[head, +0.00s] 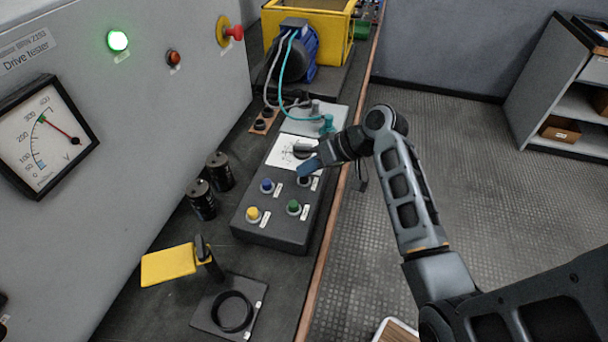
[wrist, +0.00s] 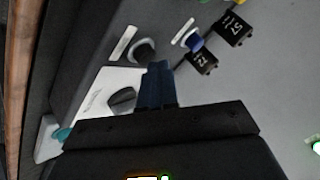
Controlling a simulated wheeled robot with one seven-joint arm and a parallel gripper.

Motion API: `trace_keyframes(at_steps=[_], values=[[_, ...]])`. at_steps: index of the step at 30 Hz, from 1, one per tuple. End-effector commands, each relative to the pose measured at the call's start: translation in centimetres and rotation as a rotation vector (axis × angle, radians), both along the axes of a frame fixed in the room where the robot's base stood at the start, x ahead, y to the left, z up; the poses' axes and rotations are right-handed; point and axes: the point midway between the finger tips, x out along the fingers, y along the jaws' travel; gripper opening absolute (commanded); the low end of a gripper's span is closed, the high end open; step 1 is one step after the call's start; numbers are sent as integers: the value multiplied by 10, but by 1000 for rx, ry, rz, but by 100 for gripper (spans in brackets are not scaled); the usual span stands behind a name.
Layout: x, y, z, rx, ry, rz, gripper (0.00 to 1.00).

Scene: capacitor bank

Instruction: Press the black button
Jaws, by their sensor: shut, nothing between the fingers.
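The dark control box (head: 270,228) on the bench carries a yellow button (head: 252,214), a blue button (head: 267,186), a green button (head: 293,207) and the black button (head: 304,181). In the head view the black button is partly covered by my gripper (head: 309,168). In the wrist view the black button (wrist: 143,49) shows just beyond the tips of my gripper (wrist: 157,70), beside a white label. The fingers are shut and empty, close above the box. I cannot tell whether they touch the button. The blue button (wrist: 194,42) lies to its right.
A dark knob (head: 303,150) sits on the white panel (head: 282,152) behind the buttons. Two black capacitors (head: 202,200) stand left of the box. A motor (head: 290,52) with cables is behind.

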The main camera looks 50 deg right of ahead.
Motion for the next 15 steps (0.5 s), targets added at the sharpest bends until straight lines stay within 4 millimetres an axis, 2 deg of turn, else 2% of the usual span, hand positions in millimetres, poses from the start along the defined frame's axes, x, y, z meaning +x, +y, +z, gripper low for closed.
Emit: trace_keyframes(at_steps=[15], values=[[0,0,-7,1,1,0,0]])
